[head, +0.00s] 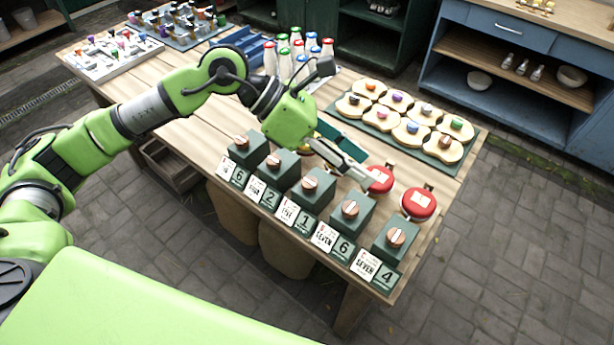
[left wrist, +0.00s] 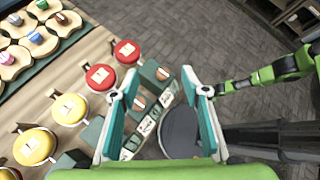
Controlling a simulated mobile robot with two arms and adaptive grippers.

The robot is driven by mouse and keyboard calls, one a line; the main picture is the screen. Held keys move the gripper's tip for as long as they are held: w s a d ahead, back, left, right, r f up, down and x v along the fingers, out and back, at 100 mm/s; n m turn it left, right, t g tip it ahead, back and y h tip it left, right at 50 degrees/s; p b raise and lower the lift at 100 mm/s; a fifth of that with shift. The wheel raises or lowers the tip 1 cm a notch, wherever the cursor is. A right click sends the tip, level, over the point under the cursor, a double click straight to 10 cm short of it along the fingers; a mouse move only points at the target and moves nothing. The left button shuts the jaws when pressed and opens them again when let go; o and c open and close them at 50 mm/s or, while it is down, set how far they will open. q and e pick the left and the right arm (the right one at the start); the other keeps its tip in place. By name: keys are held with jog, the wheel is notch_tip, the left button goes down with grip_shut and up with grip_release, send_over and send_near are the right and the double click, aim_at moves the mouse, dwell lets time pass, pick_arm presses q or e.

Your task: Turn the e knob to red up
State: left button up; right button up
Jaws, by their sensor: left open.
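Five green boxes with round copper-coloured knobs stand in a row along the table's front edge in the head view. The knob at the right end (head: 396,237) sits above a card with a 4; I cannot read a letter e on any box. The knob beside it (head: 350,209) has a 6 card. My left gripper (head: 358,172) hangs above the row, near the red discs, apart from the knobs. In the left wrist view its two teal-padded fingers (left wrist: 162,78) are spread and empty. A knob (left wrist: 163,74) shows beyond and between their tips.
Two red discs (head: 379,179) (head: 419,204) stand behind the right-hand boxes; yellow discs (left wrist: 69,108) show in the left wrist view. A green board with wooden pads (head: 440,152) and bottles (head: 297,50) lie farther back. A green arm (left wrist: 270,75) shows at right, its gripper unseen.

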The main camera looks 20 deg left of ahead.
pick_arm(q)
jog(key=w+a+f+y, duration=0.1)
jog(key=w+a+y, duration=0.15)
jog(key=a, duration=0.55)
jog(key=w+a+f+y, duration=0.1)
jog(key=a+f+y, duration=0.1)
jog(key=a+y, duration=0.35)
jog(key=h+p, duration=0.2)
jog(key=p, duration=0.2)
send_near(310, 182)
jog(key=shift+t, duration=0.4)
jog(key=x, duration=0.6)
jog(key=shift+s+d+f, duration=0.25)
jog(key=shift+f, duration=0.15)
jog(key=shift+x, duration=0.8)
jog(key=shift+a, duration=0.15)
jog(key=c, duration=1.1)
